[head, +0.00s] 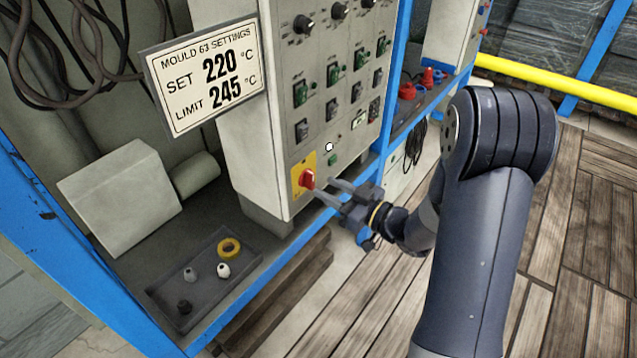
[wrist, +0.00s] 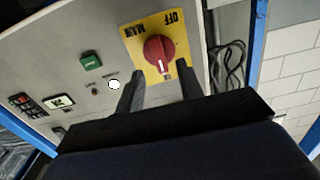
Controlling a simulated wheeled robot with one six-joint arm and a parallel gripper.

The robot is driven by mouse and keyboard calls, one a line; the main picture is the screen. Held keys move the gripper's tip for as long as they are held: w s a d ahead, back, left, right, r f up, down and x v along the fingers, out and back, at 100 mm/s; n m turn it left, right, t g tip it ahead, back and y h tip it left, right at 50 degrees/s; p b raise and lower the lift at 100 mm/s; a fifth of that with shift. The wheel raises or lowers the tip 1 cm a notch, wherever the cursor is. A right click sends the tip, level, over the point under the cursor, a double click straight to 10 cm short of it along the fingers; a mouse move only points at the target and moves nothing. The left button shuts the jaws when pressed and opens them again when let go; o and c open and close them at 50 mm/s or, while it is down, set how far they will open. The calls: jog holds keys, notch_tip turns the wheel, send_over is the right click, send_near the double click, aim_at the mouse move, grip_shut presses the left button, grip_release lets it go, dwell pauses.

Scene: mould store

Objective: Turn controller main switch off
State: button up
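The main switch is a red rotary knob (head: 307,178) on a yellow plate (head: 298,165) at the lower corner of the grey controller cabinet (head: 237,120). In the wrist view the red knob (wrist: 157,49) shows upside down, with "OFF" and "MAIN" lettered on the yellow plate (wrist: 137,45). A light mark on the knob is on the side away from "OFF". My gripper (head: 325,189) is open in front of the switch. In the wrist view its two fingers (wrist: 159,70) are spread either side of the knob's line; contact cannot be told.
A green button (wrist: 91,62) and a white lamp (wrist: 114,84) are beside the switch. A settings sign (head: 205,78) sticks out from the cabinet. A dark tray (head: 215,285) with a yellow ring and small parts lies on the blue-edged shelf below. The wooden floor (head: 560,260) is clear at right.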

aim_at(313, 181)
jog(key=shift+x, duration=1.85)
jog(key=shift+c, duration=0.3)
grip_shut()
